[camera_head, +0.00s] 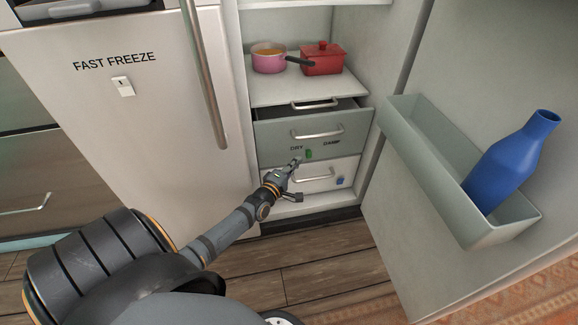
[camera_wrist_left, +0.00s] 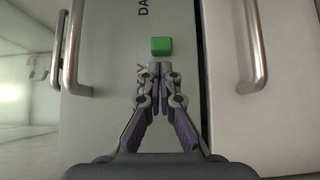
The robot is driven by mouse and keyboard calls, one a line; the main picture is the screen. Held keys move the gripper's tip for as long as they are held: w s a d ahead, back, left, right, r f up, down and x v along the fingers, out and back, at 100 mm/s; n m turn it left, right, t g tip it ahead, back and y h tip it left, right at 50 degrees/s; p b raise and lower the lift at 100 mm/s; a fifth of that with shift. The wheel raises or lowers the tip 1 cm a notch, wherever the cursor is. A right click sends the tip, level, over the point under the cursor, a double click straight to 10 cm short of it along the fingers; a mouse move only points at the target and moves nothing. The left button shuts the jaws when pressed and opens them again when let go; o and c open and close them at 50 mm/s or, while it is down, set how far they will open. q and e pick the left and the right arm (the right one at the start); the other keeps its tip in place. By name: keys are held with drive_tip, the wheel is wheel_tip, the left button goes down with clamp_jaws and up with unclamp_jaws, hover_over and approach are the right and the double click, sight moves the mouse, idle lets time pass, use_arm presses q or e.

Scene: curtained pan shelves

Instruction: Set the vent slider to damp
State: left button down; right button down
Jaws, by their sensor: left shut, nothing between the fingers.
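The green vent slider (camera_head: 309,154) sits on the front of the grey upper drawer (camera_head: 273,133), below and between the printed words DRY and DAMP, nearer to DRY. It also shows in the left wrist view as a green block (camera_wrist_left: 160,46). My left gripper (camera_head: 297,163) is shut and empty, with its fingertips just left of and slightly below the slider in the head view. In the left wrist view its closed fingertips (camera_wrist_left: 160,68) are close below the green block; I cannot tell whether they touch it. My right gripper is in neither view.
A pink pot (camera_head: 268,58) and red pot (camera_head: 322,62) stand above. The open door at right has a bin (camera_head: 430,160) holding a blue bottle (camera_head: 508,162). A FAST FREEZE panel (camera_head: 130,130) stands left.

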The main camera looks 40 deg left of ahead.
sight(319, 149)
use_arm(q)
drive_tip(key=shift+w+a, duration=0.1)
drive_tip(key=shift+w, duration=1)
drive_tip(key=w+d+b, duration=0.1)
drive_tip(key=w+d, duration=0.1)
drive_tip(key=w, duration=0.1)
drive_tip(key=shift+w+d+b, duration=0.1)
drive_tip(key=shift+d+b, duration=0.2)
drive_tip(key=shift+d, duration=0.05)
drive_tip(key=shift+w+d, duration=0.25)
drive_tip(key=shift+s, duration=0.1)
